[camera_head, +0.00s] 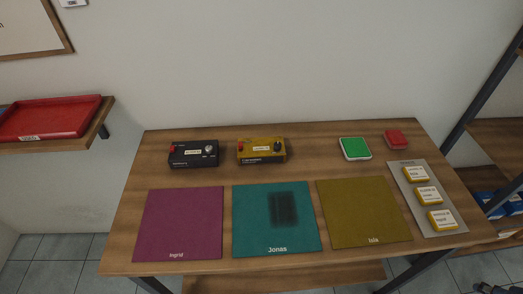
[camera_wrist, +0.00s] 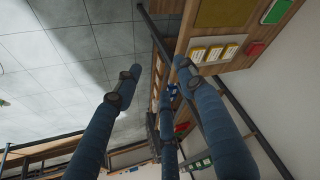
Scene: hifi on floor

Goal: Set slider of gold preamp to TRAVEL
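The gold preamp (camera_head: 262,158) stands at the back of the wooden table, left of the middle, in the head view. It has a red knob or button at its left, a pale label in the middle and a dark control at its right. The slider and its lettering are too small to read. My gripper (camera_wrist: 155,78) shows blue fingers spread apart in the wrist view, with nothing between them. It is away from the preamp, which the wrist view does not show.
A black device (camera_head: 193,158) stands left of the preamp. Purple (camera_head: 180,222), teal (camera_head: 250,235) and olive (camera_head: 365,212) mats lie in front. A green-topped box (camera_head: 355,148), a red block (camera_head: 396,139) and a grey tray (camera_head: 404,187) with yellow-edged labelled blocks are at right.

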